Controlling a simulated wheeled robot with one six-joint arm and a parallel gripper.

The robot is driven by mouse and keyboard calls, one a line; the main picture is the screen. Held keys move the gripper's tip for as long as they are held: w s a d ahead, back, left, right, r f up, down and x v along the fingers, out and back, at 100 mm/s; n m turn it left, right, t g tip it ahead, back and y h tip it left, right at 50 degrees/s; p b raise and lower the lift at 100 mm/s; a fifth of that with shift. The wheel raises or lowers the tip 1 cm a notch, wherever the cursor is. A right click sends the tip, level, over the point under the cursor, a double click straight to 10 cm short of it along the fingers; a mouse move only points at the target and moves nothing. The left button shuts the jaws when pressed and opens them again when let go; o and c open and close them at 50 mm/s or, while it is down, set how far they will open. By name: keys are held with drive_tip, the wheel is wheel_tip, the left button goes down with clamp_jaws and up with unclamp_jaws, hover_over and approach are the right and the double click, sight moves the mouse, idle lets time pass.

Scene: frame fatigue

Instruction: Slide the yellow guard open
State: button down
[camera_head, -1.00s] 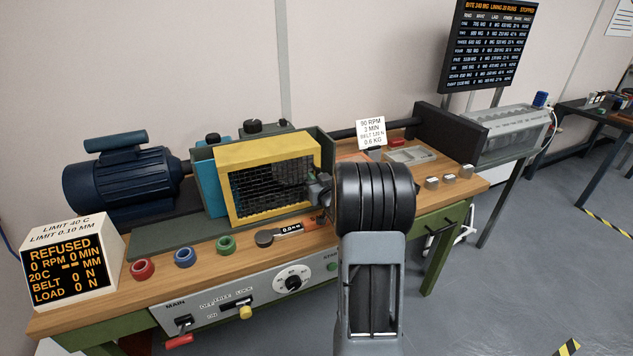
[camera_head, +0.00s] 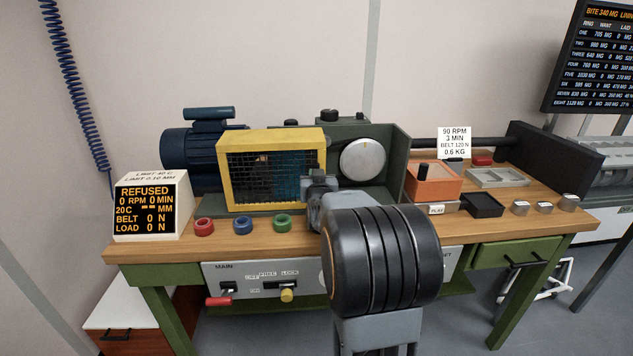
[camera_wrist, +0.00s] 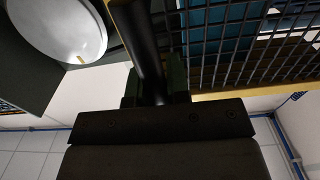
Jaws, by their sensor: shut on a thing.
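The yellow guard (camera_head: 272,138) is a yellow box frame with dark wire mesh, standing on the machine at the back of the bench. It stands left of a round pale disc (camera_head: 363,160), which is uncovered. My gripper (camera_head: 320,182) is at the guard's right edge, shut on a dark upright handle there. In the wrist view, the handle (camera_wrist: 142,50) runs into the jaws, with the guard's mesh (camera_wrist: 235,45) to its right and the disc (camera_wrist: 68,27) at upper left. My arm hides the bench front below the gripper.
A display reading REFUSED (camera_head: 147,207) stands at left. A blue motor (camera_head: 190,150) is behind the guard. An orange box (camera_head: 433,182) and grey tray (camera_head: 497,177) are at right.

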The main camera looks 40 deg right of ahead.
drive_tip(key=c, duration=1.4)
unclamp_jaws()
drive_tip(key=shift+a, duration=0.1)
drive_tip(key=v, duration=1.3)
drive_tip(key=shift+s+a, duration=0.15)
drive_tip(key=shift+s, duration=0.2)
drive_tip(key=shift+f, duration=0.15)
